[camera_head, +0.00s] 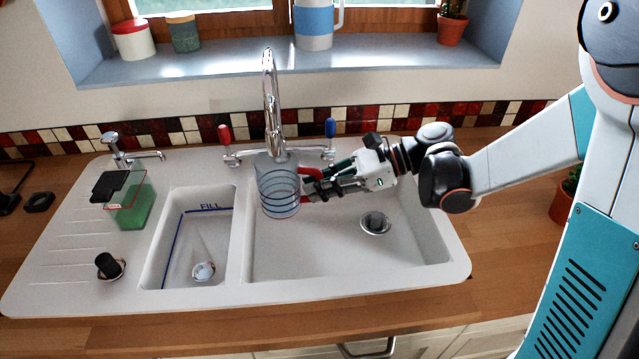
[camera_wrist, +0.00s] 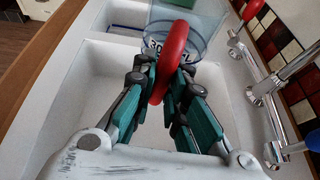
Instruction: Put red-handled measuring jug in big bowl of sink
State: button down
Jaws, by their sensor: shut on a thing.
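The clear measuring jug (camera_head: 279,195) with a red handle is upright at the left part of the sink's big bowl (camera_head: 300,255), in front of the tap. My gripper (camera_head: 312,190) comes from the right and is shut on the red handle. In the wrist view the red handle (camera_wrist: 173,55) stands between the fingers (camera_wrist: 168,85), with the jug's clear body (camera_wrist: 185,38) beyond it. I cannot tell whether the jug's base touches the bowl or hangs above its floor.
The small bowl (camera_head: 185,262) lies to the left of the big one. The tap (camera_head: 271,105) with red and blue levers stands close behind the jug. A green container (camera_head: 130,212) stands on the drainer. The big bowl's right side around the drain (camera_head: 375,222) is free.

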jog(key=shift+f+b, duration=2.1)
jog(key=shift+f, duration=5.3)
jog(key=shift+f, duration=0.55)
jog(key=c, duration=1.6)
grip_release()
jog(key=shift+o, duration=0.3)
jog(key=v, duration=1.2)
